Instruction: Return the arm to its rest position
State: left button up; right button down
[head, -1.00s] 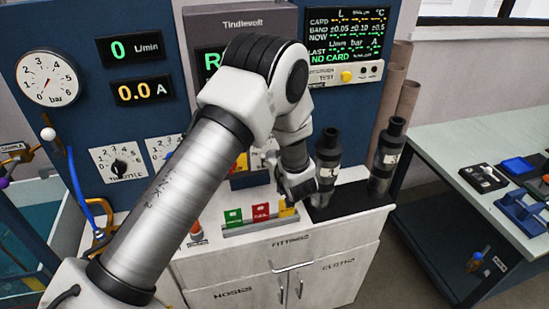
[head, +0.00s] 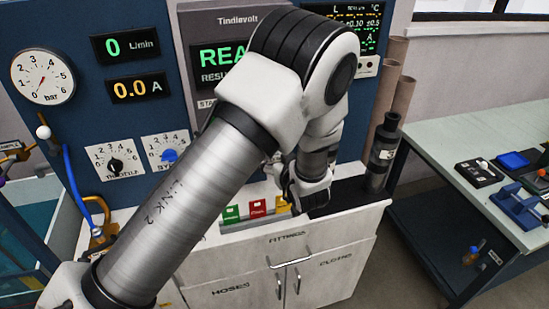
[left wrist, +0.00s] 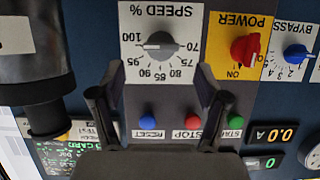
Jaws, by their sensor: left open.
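My left arm crosses the head view from lower left up to an elbow in front of the bench panel, then bends down. My left gripper (head: 302,197) hangs low over the cabinet top, partly hidden by its own wrist. In the left wrist view my left gripper (left wrist: 160,85) is open, with nothing between its fingers. Beyond the fingers are a SPEED knob (left wrist: 160,47) and a row of buttons on the panel. A dark cylinder shows at the left edge of that view (left wrist: 35,75), apart from the fingers. My right gripper is not in view.
A dark tube (head: 380,155) stands upright on the black mat (head: 350,194), right of my arm. The side table (head: 460,200) with blue fixtures is at the right. The cabinet front is clear.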

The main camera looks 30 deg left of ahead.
pick_arm(q)
jog(key=shift+a+f, duration=0.1)
jog(key=shift+a, duration=0.05)
jog(key=s+d+f+m+g+h+b, duration=0.1)
jog(key=s+d+f+m+g+h, duration=0.25)
jog(key=s+f, duration=0.85)
jog(key=s+d+f+m+g+h+b, duration=0.2)
jog(key=s+f+m+h, duration=0.2)
jog(key=s+f, duration=0.75)
jog(key=s+d+f+m+g+h, duration=0.2)
jog(key=s+f, duration=0.3)
jog(key=s, duration=0.4)
jog(key=shift+s+d+f+g+h, duration=0.35)
jog(key=shift+d+g+h, duration=0.2)
jog(key=shift+d+g, duration=0.2)
jog(key=shift+r, duration=0.1)
